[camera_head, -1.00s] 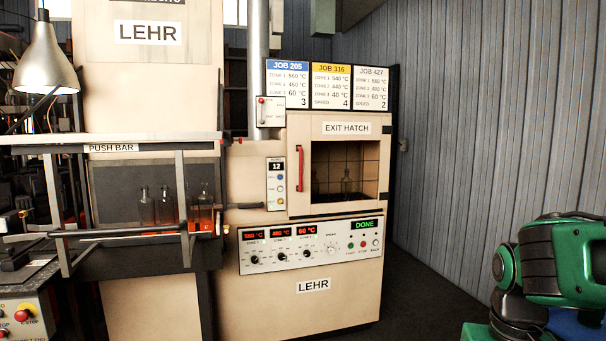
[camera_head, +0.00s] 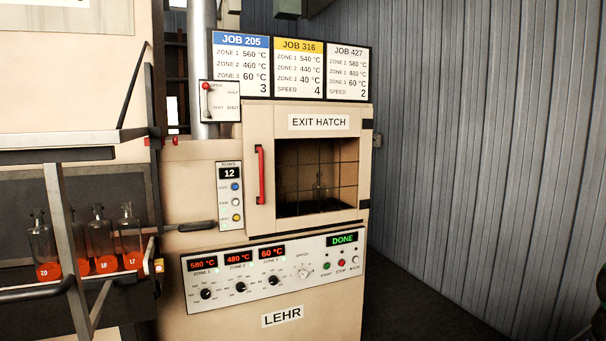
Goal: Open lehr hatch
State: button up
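The control panel (camera_head: 272,270) below reads 580, 480 and 60 °C, and a green DONE display (camera_head: 342,240) is lit. My gripper is not in view.
Several bottles with orange-red bases (camera_head: 101,240) stand behind dark rails at left. A lever plate (camera_head: 220,101) and a ROWS panel reading 12 (camera_head: 230,184) are left of the hatch. Dark floor (camera_head: 416,305) is clear at lower right, by the corrugated wall (camera_head: 480,160).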

aim_at(263, 124)
jog(key=u, duration=0.15)
jog(key=i, duration=1.5)
jog(key=u, duration=0.55)
